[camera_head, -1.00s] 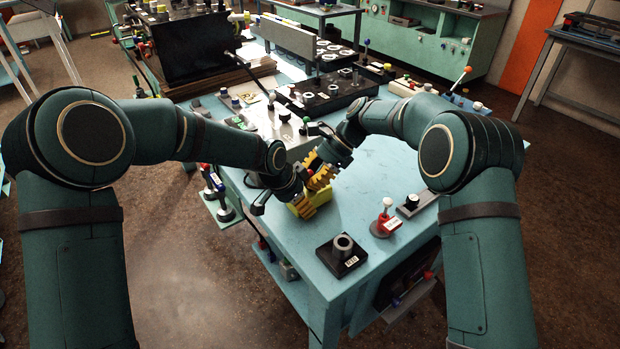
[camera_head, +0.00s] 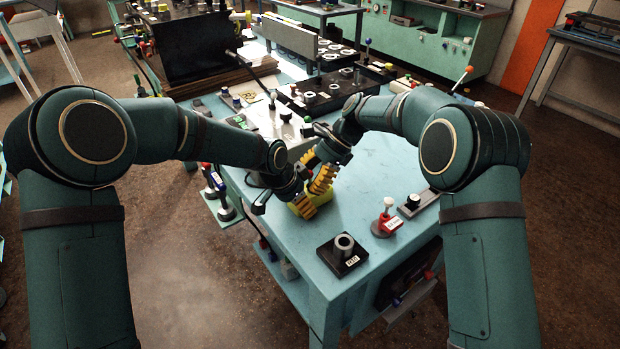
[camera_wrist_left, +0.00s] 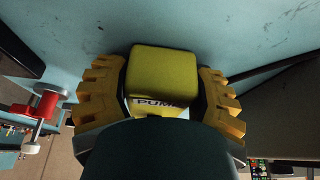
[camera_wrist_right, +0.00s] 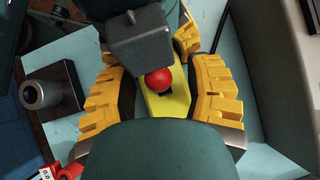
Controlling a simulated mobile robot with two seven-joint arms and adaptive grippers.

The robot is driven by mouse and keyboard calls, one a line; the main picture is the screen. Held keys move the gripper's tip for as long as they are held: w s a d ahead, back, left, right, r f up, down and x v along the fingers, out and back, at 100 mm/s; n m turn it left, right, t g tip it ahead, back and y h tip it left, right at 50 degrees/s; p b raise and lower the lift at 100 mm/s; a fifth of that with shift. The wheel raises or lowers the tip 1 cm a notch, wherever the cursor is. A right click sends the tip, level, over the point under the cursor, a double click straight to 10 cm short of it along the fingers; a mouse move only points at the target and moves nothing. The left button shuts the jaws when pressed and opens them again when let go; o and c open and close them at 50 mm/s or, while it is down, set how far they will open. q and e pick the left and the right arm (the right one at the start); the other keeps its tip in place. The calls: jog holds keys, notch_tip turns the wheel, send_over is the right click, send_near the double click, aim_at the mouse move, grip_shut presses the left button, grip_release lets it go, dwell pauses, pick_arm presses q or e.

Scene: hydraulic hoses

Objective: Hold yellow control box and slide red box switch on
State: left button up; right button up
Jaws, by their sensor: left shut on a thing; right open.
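The yellow control box (camera_head: 304,208) is at the left part of the blue table, mostly covered by my grippers in the head view. In the left wrist view the box (camera_wrist_left: 156,72), with a "PUMP" label, sits between the yellow fingers of my left gripper (camera_wrist_left: 160,100), which is shut on it. In the right wrist view a red ball knob (camera_wrist_right: 159,81) stands over the yellow box top (camera_wrist_right: 171,104). My right gripper (camera_wrist_right: 163,95) is open, its fingers on either side of the knob and apart from it. A dark grey part of my left gripper partly covers the box behind the knob.
A black block with a grey socket (camera_head: 343,253) stands near the table's front edge. A red switch with a white knob (camera_head: 386,218) and a grey switch plate (camera_head: 417,202) stand to the right. The blue table (camera_head: 372,167) is clear behind them.

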jog(key=v, duration=1.2)
jog(key=shift+d, duration=0.15)
jog(key=c, duration=0.9)
jog(key=shift+s+d+r+m, duration=0.1)
jog(key=shift+s+d+m, duration=0.05)
jog(key=shift+d+m, duration=0.15)
grip_shut()
jog(key=s+d+m+t, duration=0.3)
jog(key=d+m, duration=0.1)
jog(key=d, duration=0.1)
jog(key=x, duration=1)
jog(key=shift+s, duration=0.15)
jog(key=shift+a, duration=2)
